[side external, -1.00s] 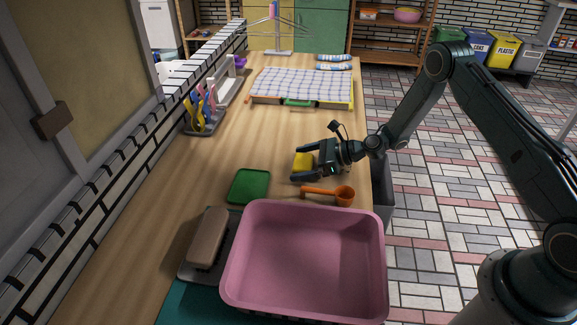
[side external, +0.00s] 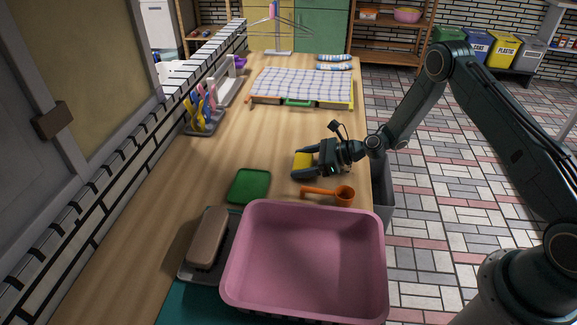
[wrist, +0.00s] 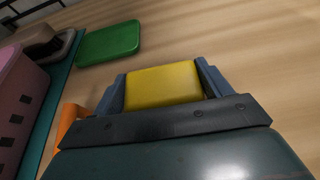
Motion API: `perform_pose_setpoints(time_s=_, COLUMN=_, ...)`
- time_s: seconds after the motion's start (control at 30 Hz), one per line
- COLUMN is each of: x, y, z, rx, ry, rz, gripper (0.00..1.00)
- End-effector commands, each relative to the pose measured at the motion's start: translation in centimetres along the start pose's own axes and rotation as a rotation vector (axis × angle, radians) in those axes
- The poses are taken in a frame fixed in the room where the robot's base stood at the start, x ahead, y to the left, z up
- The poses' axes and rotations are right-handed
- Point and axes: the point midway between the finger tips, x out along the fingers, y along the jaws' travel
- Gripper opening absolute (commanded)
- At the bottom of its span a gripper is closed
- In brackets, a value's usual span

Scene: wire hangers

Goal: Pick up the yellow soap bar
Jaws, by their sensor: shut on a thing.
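The yellow soap bar (side external: 303,160) is between the two fingers of my gripper (side external: 305,162), over the wooden worktop right of the middle. In the wrist view the soap bar (wrist: 163,85) fills the space between the grey-blue fingers (wrist: 160,90), with a finger against each side. My gripper is shut on it. The bar sits low, at or just above the worktop; I cannot tell if it touches the wood.
A green dish (side external: 249,186) lies left of my gripper. An orange scoop (side external: 343,196) lies just in front, and a large pink basin (side external: 305,260) stands nearer the camera. A brown brush (side external: 208,238) is left of the basin. A checked cloth on a rack (side external: 302,87) lies farther back.

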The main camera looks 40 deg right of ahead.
Motion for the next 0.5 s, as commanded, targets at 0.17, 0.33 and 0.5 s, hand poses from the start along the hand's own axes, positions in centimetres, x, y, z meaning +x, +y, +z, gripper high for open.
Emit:
perform_pose_setpoints(time_s=0.17, x=-0.2, y=0.0, z=0.6, rx=-0.001, ry=-0.001, rz=0.0, gripper=0.52)
perform_pose_setpoints(time_s=0.33, x=-0.7, y=0.0, z=1.8, rx=-0.002, ry=-0.002, rz=0.0, gripper=0.52)
perform_pose_setpoints(time_s=0.5, x=-1.5, y=0.0, z=3.7, rx=-0.003, ry=-0.002, rz=0.0, gripper=0.52)
